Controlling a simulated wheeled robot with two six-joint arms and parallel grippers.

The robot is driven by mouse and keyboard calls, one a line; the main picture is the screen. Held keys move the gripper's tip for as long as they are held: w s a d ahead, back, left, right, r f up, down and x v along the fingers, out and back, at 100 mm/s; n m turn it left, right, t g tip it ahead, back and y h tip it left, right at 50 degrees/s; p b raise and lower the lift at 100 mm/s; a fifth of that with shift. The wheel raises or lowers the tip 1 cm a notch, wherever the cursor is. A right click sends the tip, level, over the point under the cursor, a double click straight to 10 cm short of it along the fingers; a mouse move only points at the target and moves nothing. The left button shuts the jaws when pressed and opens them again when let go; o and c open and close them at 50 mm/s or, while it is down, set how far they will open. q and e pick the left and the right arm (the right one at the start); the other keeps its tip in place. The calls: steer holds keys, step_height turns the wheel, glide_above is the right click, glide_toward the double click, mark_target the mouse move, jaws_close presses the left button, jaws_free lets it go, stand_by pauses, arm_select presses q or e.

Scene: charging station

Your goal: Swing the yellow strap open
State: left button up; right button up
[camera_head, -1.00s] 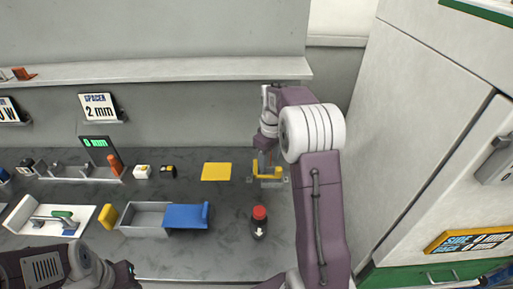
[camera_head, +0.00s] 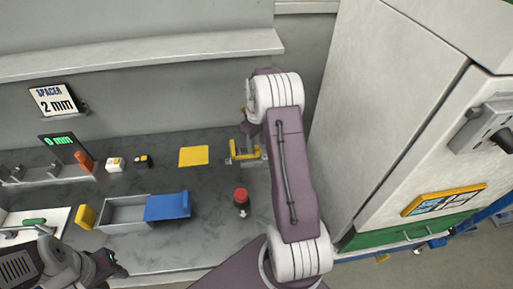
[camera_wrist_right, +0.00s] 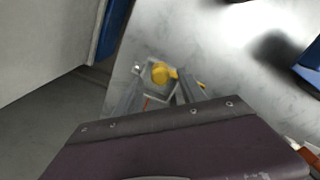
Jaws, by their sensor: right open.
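The yellow strap (camera_head: 246,156) is on a small grey bracket at the right end of the bench. In the right wrist view the strap (camera_wrist_right: 162,72) shows with a rounded yellow end over the grey bracket (camera_wrist_right: 152,90). My right gripper (camera_wrist_right: 157,88) is open, with its fingers on either side of the bracket region. I cannot tell whether they touch the strap. In the head view my right arm partly hides the gripper above the strap. My left gripper (camera_head: 114,264) is at the lower left, away from the strap, and its jaws are unclear.
A yellow pad (camera_head: 194,156) and a grey tray (camera_head: 124,212) with a blue cover (camera_head: 167,206) lie to the left. A tall white cabinet (camera_head: 385,120) stands close on the right.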

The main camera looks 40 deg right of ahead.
mark_target(257, 147)
step_height(257, 147, down, 2)
steer(key=shift+s+f, duration=0.1)
steer(key=shift+s, duration=0.05)
steer(key=shift+f, duration=0.4)
steer(key=shift+r, duration=0.1)
jaws_close()
stand_by(1.0)
